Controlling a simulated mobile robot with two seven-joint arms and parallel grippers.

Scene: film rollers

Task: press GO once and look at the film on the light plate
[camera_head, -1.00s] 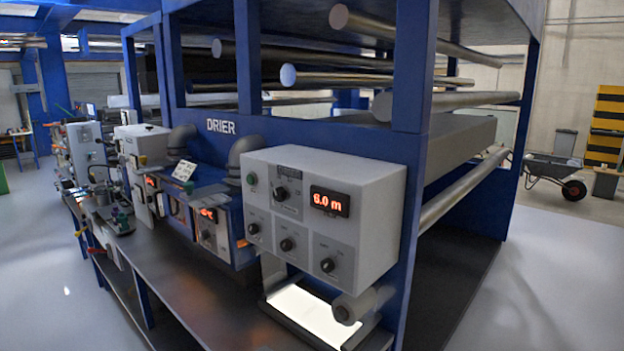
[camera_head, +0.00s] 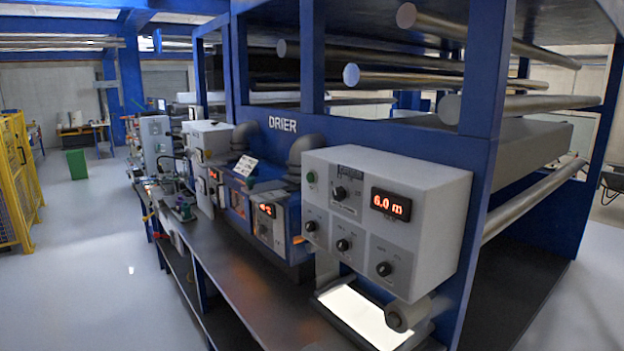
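A light grey control box (camera_head: 440,205) is mounted at the near end of the blue drier frame. It carries a green button (camera_head: 311,177) at its upper left; any label on it is too small to read. I cannot make out film on the plate. Neither gripper is in view.
The blue drier frame (camera_head: 480,150) with several metal rollers fills the right. A dark bench (camera_head: 235,275) runs away to the left with machines on it. A yellow cage (camera_head: 15,175) and green bin (camera_head: 76,164) stand far left. The grey floor (camera_head: 105,270) left of the bench is clear.

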